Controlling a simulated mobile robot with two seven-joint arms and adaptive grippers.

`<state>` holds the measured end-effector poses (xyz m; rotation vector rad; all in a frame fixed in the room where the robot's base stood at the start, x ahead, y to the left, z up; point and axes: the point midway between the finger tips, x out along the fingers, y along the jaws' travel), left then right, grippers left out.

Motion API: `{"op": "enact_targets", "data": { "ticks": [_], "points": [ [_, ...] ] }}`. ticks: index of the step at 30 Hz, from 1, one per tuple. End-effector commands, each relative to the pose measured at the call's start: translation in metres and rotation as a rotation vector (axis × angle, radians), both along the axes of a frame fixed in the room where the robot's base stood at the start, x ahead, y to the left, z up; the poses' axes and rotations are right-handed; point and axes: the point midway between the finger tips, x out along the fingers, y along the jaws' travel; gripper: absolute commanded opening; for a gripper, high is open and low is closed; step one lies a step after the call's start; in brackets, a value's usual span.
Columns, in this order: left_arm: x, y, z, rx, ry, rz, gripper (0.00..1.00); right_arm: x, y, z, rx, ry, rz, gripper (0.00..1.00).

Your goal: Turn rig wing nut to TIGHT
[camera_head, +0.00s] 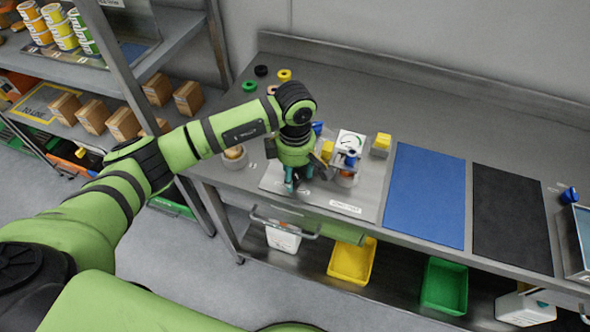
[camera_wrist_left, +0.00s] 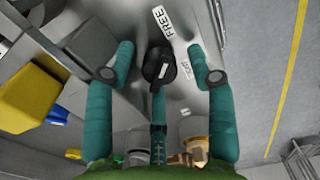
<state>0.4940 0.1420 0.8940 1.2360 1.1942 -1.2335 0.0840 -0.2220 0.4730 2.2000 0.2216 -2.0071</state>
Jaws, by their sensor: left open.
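My left gripper (camera_head: 297,183) points down over the left part of the grey rig plate (camera_head: 372,207) on the bench. In the left wrist view its teal fingers (camera_wrist_left: 160,52) are spread open. A dark, rounded part that looks like the wing nut (camera_wrist_left: 160,68) lies between them, with clear gaps to the two outer fingers. A FREE label (camera_wrist_left: 163,20) is above it, and a TIGHT label (camera_wrist_left: 196,67) is to its right. Which way its wings point is unclear, as is whether the middle finger touches it. The head view hides the nut behind the gripper. My right gripper is not in view.
The piston filler (camera_head: 347,150) with a gauge stands close right of my gripper, beside a yellow block (camera_head: 381,143). A blue mat (camera_head: 427,195) and a black mat (camera_head: 510,215) lie empty to the right. A shelf rack (camera_head: 135,85) stands left.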

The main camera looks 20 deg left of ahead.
Motion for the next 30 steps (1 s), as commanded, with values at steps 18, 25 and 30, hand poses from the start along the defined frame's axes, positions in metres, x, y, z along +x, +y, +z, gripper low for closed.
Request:
{"op": "enact_targets", "data": {
  "ticks": [18,25,30],
  "points": [
    [0.001,0.0,-0.004,-0.001,-0.003,-0.109,0.0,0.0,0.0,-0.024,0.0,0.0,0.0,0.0],
    [-0.001,-0.001,0.0,-0.003,0.001,-0.134,0.0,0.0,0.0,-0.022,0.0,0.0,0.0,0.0],
    [-0.001,-0.001,0.0,-0.002,0.001,-0.133,0.56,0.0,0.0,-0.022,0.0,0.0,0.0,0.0]
  ]
}}
